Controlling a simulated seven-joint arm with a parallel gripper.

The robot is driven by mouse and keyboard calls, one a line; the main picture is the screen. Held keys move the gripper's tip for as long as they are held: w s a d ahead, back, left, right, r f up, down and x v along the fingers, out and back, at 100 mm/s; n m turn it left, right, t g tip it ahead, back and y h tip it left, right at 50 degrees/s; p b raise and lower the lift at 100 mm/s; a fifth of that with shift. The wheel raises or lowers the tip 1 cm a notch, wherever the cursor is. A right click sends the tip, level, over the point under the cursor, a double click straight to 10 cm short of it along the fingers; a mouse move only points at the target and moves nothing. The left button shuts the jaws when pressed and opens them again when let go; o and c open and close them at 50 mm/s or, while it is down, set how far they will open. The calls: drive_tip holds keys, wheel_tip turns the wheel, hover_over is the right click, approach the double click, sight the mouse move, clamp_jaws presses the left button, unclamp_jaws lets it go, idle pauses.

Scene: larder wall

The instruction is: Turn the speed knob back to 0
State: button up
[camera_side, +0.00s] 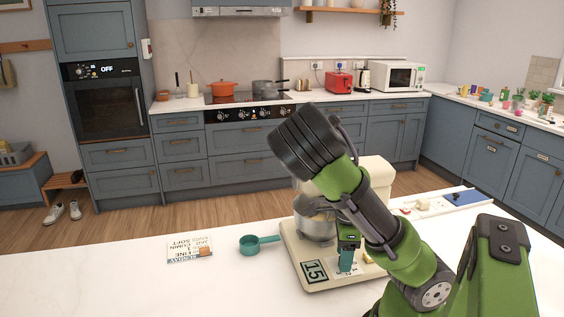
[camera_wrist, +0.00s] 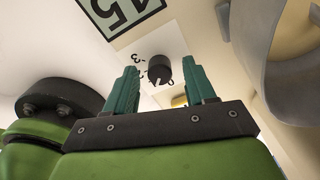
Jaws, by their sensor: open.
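The speed knob (camera_wrist: 159,70) is small, round and black, on a white dial plate (camera_wrist: 152,46) with printed numbers; a 3 is readable, other marks are partly covered. My gripper (camera_wrist: 160,82) is open, with one teal finger on each side of the knob in the wrist view; contact is not clear. In the side view my gripper (camera_side: 346,262) points down at the mixer's base and hides the knob.
The steel bowl (camera_side: 313,228) sits on the mixer close beside my gripper. A teal measuring cup (camera_side: 250,244) and a printed card (camera_side: 190,249) lie on the white worktop (camera_side: 130,285) to the left. The worktop's front left is clear.

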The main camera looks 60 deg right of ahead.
drive_tip(key=shift+f, duration=0.2)
clamp_jaws()
idle(0.3)
drive_tip(key=shift+n, duration=0.4)
drive_tip(key=n, duration=0.3)
drive_tip(key=shift+n, duration=2.6)
